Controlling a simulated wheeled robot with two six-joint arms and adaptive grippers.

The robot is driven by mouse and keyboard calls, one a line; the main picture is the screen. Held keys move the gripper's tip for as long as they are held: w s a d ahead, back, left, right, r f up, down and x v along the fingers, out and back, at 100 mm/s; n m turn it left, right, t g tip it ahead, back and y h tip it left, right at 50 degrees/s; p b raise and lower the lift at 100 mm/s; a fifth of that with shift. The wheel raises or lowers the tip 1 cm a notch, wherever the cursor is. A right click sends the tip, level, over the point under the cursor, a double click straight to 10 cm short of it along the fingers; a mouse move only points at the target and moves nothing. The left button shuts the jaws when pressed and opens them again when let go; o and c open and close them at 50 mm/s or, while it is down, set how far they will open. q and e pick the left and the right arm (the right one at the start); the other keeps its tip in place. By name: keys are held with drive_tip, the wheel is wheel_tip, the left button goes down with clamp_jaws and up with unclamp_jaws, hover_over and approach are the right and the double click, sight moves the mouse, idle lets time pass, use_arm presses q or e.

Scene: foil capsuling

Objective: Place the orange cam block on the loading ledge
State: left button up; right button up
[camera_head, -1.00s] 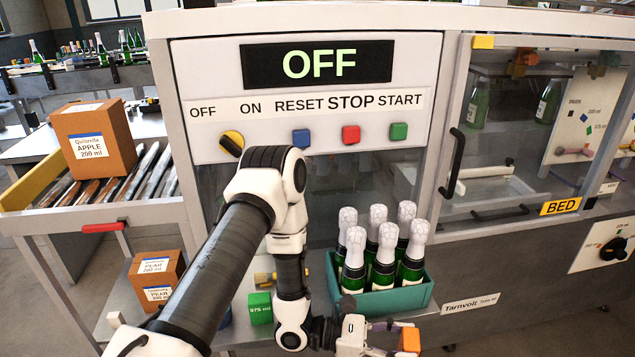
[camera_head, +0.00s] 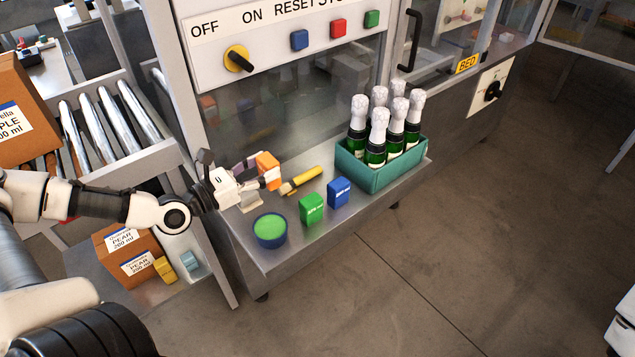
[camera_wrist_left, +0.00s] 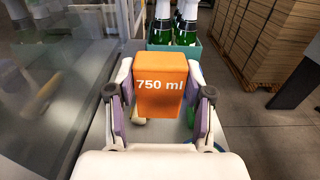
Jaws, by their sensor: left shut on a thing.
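The orange cam block (camera_head: 267,166), marked "750 ml", is between the fingers of my left gripper (camera_head: 264,178). In the left wrist view the block (camera_wrist_left: 162,88) sits upright, with a finger pad closed on each side. The loading ledge (camera_head: 375,208) is the metal shelf along the machine's front. The gripper and block are over its left part, near the glass. I cannot tell whether the block touches the ledge. A green cam block (camera_head: 312,209) and a blue cam block (camera_head: 339,192) stand on the ledge to the right. My right gripper is not in view.
A yellow-handled brush (camera_head: 303,180) lies right of the gripper. A blue bowl with green contents (camera_head: 270,231) stands near the ledge's front edge. A teal crate (camera_head: 385,173) of foil-topped bottles takes the right end. Boxes (camera_head: 128,262) are at lower left.

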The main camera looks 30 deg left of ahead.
use_arm(q)
wheel_tip(320, 180, down, 10)
drive_tip(key=b, duration=0.9)
drive_tip(key=shift+s, duration=0.15)
drive_tip(key=shift+a+r, duration=0.15)
drive_tip(key=o, duration=1.2)
